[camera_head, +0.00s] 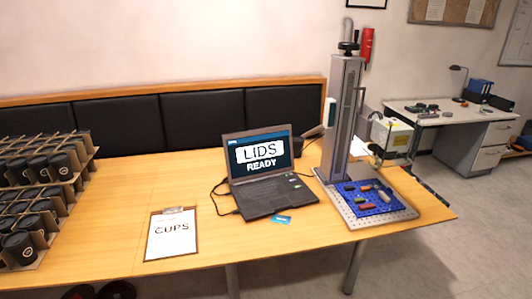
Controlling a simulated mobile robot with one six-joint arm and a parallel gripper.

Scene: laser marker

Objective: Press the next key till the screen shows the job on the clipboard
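A black laptop (268,198) stands open on the wooden table. Its screen (262,153) reads LIDS on a white band, with READY below it. A clipboard (149,252) lies flat on the table to the left of the laptop, and its sheet reads CUPS. A small green spot (297,183) shows near the right side of the laptop's keyboard; the key labels are too small to read. My gripper is not in view.
The laser marker's column (344,110) stands right of the laptop, with a blue tray (365,207) of small coloured pieces at its foot. Racks of dark cups (38,170) fill the left. A small blue card (281,219) lies before the laptop. Wood between clipboard and laptop is clear.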

